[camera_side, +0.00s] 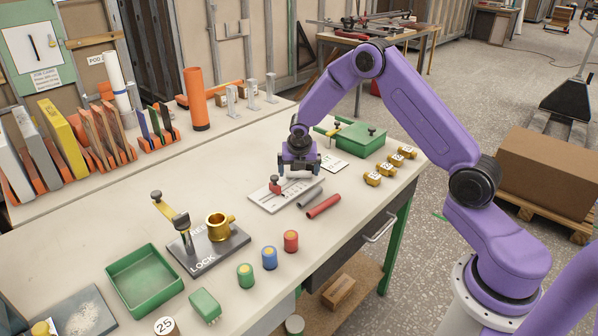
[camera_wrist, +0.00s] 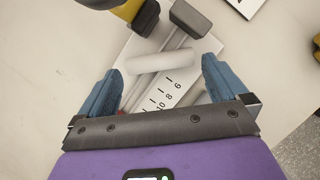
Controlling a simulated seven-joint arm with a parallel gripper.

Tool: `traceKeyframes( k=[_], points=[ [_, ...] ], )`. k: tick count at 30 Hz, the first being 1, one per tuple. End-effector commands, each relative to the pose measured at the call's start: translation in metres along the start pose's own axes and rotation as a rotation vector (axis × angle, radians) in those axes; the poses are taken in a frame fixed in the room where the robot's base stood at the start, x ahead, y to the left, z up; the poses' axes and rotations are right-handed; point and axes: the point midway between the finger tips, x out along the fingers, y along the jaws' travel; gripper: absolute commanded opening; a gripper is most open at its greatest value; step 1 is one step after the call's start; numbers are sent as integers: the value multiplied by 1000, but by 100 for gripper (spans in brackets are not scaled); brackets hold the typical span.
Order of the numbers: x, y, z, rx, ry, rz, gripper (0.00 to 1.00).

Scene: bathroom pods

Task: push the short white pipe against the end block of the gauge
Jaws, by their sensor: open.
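The short white pipe (camera_wrist: 160,62) lies on the gauge (camera_wrist: 178,84) in the wrist view, slanted across its numbered scale. A dark block (camera_wrist: 190,18) stands at the gauge's far end in that view, with a gap between it and the pipe. In the side view my gripper (camera_side: 300,171) is low over the far end of the gauge (camera_side: 270,202), which carries a red block (camera_side: 275,185). The white pipe is not clear there.
A grey pipe (camera_side: 311,198) and a red pipe (camera_side: 323,207) lie just in front of the gauge. A green box (camera_side: 360,138) stands behind, and several brass blocks (camera_side: 373,179) stand to the right. A lock fixture (camera_side: 222,250) stands to the left.

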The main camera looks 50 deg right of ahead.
Motion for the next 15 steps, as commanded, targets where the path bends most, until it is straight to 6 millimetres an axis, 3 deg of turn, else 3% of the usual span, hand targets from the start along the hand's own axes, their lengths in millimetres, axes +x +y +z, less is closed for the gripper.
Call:
traceKeyframes(
  k=[4,14,15],
  points=[
    [10,0,0,0,0,-1,100],
    [13,0,0,1,-1,0,100],
    [13,0,0,1,-1,0,94]
  ],
)
